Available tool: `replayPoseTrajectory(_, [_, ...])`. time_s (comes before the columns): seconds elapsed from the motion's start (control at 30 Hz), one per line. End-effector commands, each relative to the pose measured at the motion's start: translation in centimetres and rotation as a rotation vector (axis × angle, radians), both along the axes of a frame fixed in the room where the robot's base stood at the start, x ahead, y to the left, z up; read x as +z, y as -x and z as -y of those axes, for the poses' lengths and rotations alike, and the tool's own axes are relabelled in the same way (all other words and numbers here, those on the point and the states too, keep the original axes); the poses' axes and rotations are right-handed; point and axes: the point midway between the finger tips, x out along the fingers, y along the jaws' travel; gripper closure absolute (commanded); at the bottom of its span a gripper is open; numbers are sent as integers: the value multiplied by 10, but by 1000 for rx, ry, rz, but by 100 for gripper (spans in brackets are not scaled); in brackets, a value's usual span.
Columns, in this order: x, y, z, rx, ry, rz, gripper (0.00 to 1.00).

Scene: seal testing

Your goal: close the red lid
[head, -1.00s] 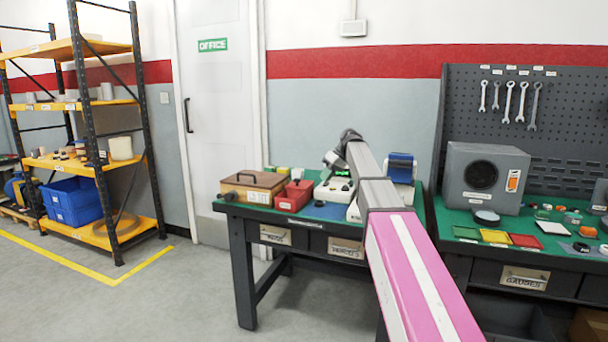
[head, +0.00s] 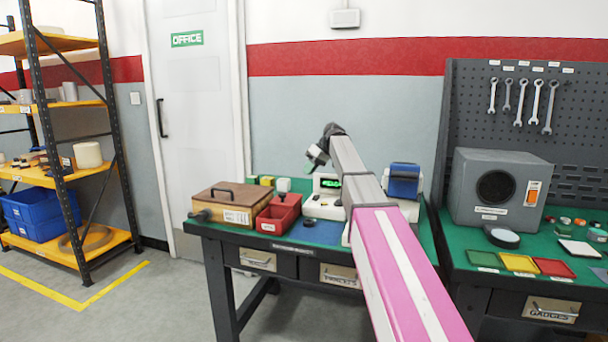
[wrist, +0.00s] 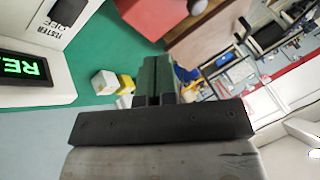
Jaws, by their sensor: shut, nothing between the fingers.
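A small red box (head: 278,218) stands on the green bench top, right of a brown wooden case. A raised red part (head: 287,199) shows at its back; I cannot tell for sure whether this is its lid. A red surface, likely the same box, fills the upper middle of the wrist view (wrist: 150,16). My gripper (head: 318,156) is above the bench, up and to the right of the red box, apart from it. In the wrist view my gripper's dark fingers (wrist: 155,78) are together and empty.
The wooden case (head: 226,205) with a handle stands left of the red box. A white tester (head: 325,205) with a green display stands right of it. A blue-topped device (head: 404,182) is further right. A grey speaker-like box (head: 498,190) sits on the right bench.

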Motion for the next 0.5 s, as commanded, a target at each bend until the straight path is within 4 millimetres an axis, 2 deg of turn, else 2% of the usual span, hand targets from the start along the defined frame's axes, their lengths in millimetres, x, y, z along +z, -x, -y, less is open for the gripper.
replayPoseTrajectory(0.4, [-65,4,-44,0,1,-2,100])
replayPoseTrajectory(0.5, [-70,13,-55,1,0,1,100])
